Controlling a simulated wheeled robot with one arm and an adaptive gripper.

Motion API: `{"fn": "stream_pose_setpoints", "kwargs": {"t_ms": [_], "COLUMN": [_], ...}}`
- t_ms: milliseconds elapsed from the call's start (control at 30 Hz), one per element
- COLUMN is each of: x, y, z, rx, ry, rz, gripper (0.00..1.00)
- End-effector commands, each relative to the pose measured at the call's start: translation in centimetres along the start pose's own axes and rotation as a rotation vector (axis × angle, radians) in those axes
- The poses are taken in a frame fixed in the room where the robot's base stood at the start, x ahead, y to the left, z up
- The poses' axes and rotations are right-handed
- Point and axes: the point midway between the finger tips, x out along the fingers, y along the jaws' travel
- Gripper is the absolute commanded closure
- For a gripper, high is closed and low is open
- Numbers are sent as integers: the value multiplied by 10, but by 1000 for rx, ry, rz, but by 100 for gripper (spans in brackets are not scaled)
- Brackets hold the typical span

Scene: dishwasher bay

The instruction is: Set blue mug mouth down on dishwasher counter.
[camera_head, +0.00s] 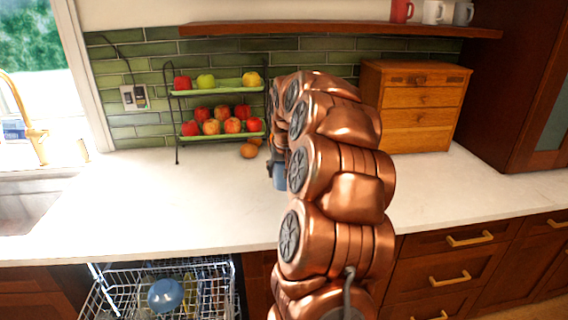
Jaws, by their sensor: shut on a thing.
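The blue mug (279,178) shows in the head view as a small grey-blue patch just left of my copper arm, over the white counter (190,213). Most of it is hidden by my arm. My gripper (270,169) is at the mug and shut on it; only a dark edge of the gripper shows. I cannot tell which way the mug's mouth faces or whether it touches the counter.
A wooden drawer box (418,107) is at the back right. The pulled-out dishwasher rack (213,293) holds a blue bowl (165,294). The counter's left-middle is clear.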

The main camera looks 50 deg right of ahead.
Motion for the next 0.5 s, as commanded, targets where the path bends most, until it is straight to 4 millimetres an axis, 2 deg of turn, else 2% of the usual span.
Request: {"fn": "stream_pose_setpoints", "kwargs": {"t_ms": [500], "x": [47], "y": [2], "z": [20], "rx": [3], "ry": [1], "rz": [2], "gripper": [69]}}
